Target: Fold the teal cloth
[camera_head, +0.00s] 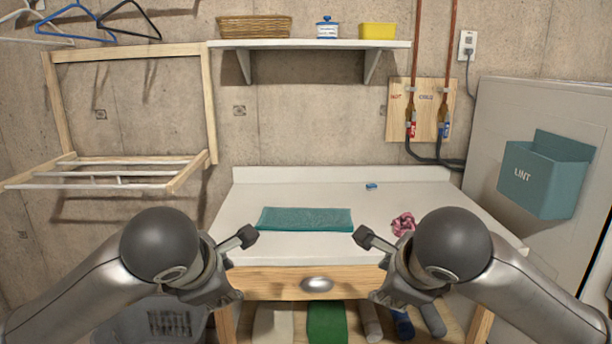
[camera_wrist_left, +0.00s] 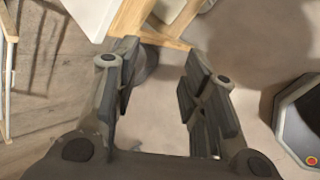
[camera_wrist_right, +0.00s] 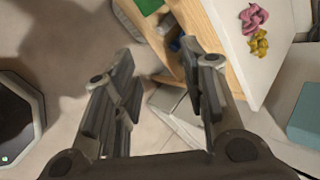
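The teal cloth (camera_head: 304,219) lies flat on the white worktop as a wide, short rectangle, left of the middle. It looks smooth; I cannot tell whether it has more than one layer. My left gripper (camera_head: 238,266) is in front of the worktop, nearer to me than the cloth and to its left. It is open and empty in the left wrist view (camera_wrist_left: 156,85). My right gripper (camera_head: 374,267) is in front of the worktop, to the cloth's right. It is open and empty in the right wrist view (camera_wrist_right: 160,88). Neither touches the cloth.
A pink crumpled cloth (camera_head: 403,223) lies at the worktop's right; a yellow one (camera_wrist_right: 260,42) lies beside it. A small blue item (camera_head: 371,186) sits near the back. The worktop (camera_head: 290,184) is clear around the teal cloth.

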